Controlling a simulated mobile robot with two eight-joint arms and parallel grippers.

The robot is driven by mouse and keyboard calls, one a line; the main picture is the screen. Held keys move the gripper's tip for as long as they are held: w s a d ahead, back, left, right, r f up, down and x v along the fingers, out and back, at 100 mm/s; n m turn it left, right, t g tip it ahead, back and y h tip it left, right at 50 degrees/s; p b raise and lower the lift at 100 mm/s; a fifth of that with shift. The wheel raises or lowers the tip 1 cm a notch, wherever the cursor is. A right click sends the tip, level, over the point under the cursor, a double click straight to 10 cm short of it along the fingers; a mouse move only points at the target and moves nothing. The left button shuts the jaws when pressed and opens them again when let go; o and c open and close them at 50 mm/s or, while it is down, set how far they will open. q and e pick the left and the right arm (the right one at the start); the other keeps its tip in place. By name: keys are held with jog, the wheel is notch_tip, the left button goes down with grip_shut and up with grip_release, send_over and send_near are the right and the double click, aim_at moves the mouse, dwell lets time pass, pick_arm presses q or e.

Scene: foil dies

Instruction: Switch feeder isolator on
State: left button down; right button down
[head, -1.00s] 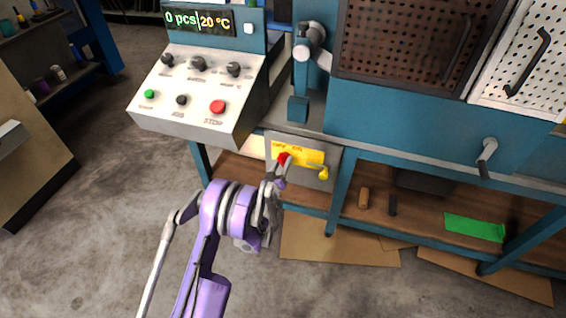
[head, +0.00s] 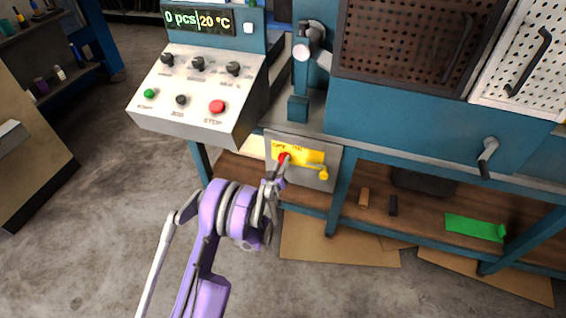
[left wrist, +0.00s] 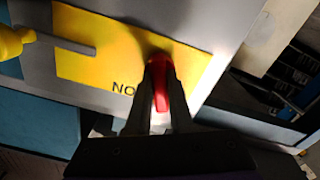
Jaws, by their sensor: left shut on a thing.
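The feeder isolator is a grey box (head: 328,183) with a yellow label plate (head: 309,156) under the bench's front edge. Its red handle (head: 284,158) is at the plate's left in the head view, and the red handle (left wrist: 161,88) also shows in the left wrist view. My left gripper (head: 282,166) is shut on this handle, with a dark finger on each side of it. My right gripper is not in view.
A yellow padlock-like piece (head: 323,172) hangs at the plate's right. The control panel (head: 196,98) with knobs and a red stop button (head: 217,107) overhangs up left. A lower shelf (head: 350,208) holds small items.

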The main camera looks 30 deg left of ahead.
pick_arm(q)
jog(key=shift+f+m+b, duration=0.15)
jog(key=shift+m+b, duration=0.5)
jog(key=shift+m, duration=0.55)
jog(key=m+b, duration=0.1)
jog(key=m, duration=0.1)
jog(key=shift+d+m, duration=0.1)
jog(key=shift+m, duration=0.3)
jog(key=c, duration=0.8)
grip_release()
jog(key=shift+s, duration=0.1)
jog(key=p+v, duration=0.1)
jog(key=v, duration=0.9)
jog(key=shift+s, duration=0.25)
jog(key=shift+d+r, duration=0.2)
jog(key=shift+r, duration=0.05)
